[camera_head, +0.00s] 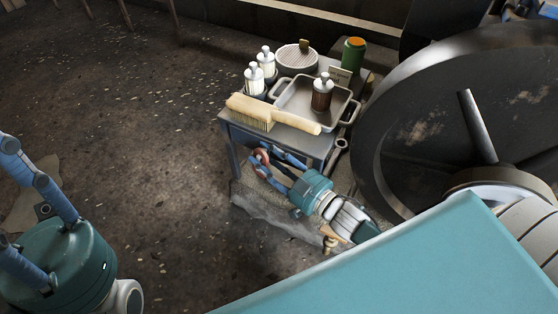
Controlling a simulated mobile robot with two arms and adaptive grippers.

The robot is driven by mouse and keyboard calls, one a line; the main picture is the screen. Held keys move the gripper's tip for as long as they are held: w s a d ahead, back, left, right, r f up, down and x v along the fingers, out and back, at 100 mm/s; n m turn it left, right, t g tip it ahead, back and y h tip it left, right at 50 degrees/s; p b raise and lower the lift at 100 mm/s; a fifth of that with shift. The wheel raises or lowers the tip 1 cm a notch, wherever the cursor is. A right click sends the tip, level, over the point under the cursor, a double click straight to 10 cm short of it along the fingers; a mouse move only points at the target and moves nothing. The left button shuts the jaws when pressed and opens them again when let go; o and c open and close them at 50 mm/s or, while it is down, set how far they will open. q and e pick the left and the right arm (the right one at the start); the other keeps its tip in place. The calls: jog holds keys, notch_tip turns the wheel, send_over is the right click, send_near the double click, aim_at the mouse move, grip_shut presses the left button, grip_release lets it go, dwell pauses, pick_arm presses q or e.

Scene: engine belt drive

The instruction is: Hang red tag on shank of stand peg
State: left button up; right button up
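My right gripper (262,156) reaches down beside the front of the small table, its two blue fingers spread apart. A small reddish ring-shaped piece (261,168), perhaps the red tag, shows at its fingertips; I cannot tell whether the fingers touch it. My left gripper (5,195) is at the lower left edge, its fingers apart and nothing visible between them. I cannot clearly make out the stand peg. A small brass-coloured piece (328,242) shows below my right wrist, partly hidden by my arm.
A large flywheel (425,135) stands at the right.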

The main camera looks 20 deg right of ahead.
jog(key=v, duration=1.1)
jog(key=shift+d, duration=0.25)
